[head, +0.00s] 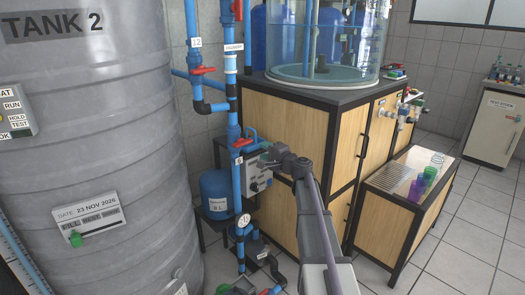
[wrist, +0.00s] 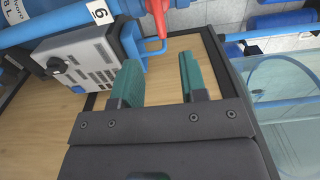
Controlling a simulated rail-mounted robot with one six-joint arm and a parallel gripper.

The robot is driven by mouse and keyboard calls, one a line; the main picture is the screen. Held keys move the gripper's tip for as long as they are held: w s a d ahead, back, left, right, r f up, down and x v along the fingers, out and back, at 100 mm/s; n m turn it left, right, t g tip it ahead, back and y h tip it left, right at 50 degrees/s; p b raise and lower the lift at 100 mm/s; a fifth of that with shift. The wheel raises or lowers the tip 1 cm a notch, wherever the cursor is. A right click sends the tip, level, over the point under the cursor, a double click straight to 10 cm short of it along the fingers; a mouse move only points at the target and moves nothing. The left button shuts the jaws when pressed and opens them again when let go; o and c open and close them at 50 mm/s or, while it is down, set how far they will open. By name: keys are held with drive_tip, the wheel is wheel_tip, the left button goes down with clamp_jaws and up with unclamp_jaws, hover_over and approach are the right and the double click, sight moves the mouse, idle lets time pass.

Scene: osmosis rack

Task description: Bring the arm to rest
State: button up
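My gripper shows in the wrist view (wrist: 160,85), with two teal fingers apart and nothing between them. The wrist picture is turned on its side. In the head view my arm reaches from the bottom right up toward the blue pipes, and its end is near the grey control box (head: 258,174). The fingers themselves are hard to make out there. In the wrist view the grey control box (wrist: 82,65) lies to the left of the fingers. A red valve handle (wrist: 158,15) and a blue pipe are beyond the fingertips. I cannot tell whether anything touches.
A large grey tank (head: 90,150) fills the left. A wooden cabinet (head: 285,130) with a clear water vessel (head: 320,70) stands behind the arm. Tiled floor (head: 460,240) is clear at lower right.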

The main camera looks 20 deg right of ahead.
drive_tip(key=s+a+f+n+g+y, duration=0.1)
drive_tip(key=s+a+f+n+g, duration=0.8)
drive_tip(key=s+a+f+g, duration=0.45)
drive_tip(key=s+a+f+n+g+h, duration=0.25)
drive_tip(key=s+a, duration=0.35)
drive_tip(key=s, duration=0.4)
drive_tip(key=s+a+f+n+g+h, duration=0.1)
drive_tip(key=s+a+n+h, duration=0.35)
drive_tip(key=s, duration=0.65)
wheel_tip(320, 180, up, 22)
drive_tip(key=w+m+y+p, duration=0.1)
drive_tip(key=p, duration=2.1)
